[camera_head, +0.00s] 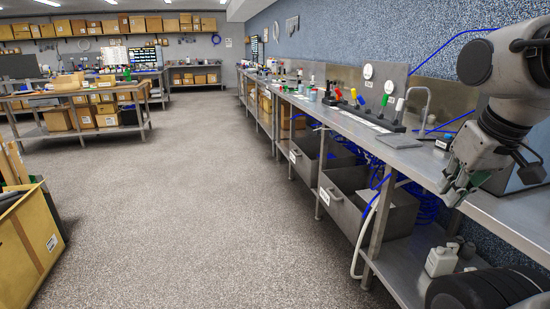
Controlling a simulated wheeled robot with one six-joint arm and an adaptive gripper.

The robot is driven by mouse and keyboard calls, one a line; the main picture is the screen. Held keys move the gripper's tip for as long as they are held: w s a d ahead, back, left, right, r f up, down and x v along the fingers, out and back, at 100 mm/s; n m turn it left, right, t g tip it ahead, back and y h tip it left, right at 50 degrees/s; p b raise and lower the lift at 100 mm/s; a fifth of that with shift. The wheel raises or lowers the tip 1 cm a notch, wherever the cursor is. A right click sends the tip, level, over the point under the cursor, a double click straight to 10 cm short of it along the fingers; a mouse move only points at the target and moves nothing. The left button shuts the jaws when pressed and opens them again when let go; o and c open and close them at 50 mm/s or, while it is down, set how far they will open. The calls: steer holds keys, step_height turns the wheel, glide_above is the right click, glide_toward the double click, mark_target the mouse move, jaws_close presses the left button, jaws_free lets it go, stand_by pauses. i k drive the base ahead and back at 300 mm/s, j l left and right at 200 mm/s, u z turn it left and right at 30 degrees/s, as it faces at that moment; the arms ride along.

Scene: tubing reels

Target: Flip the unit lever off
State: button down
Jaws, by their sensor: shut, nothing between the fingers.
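A dark unit (370,117) sits on the long steel bench along the right wall. My gripper (453,191) hangs from the arm at the right, pointing down beside the bench's front edge. It is shut and empty, well apart from the levers and nearer to me.
A steel tap (420,103) stands just right of the unit. Steel bins (345,200) and blue tubing hang below the bench. A white bottle (440,262) stands on the lower shelf. A cardboard box (32,240) is at the left. The floor between is clear.

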mark_target(361, 101)
steer(key=i, duration=2.45)
steer(key=z, duration=0.35)
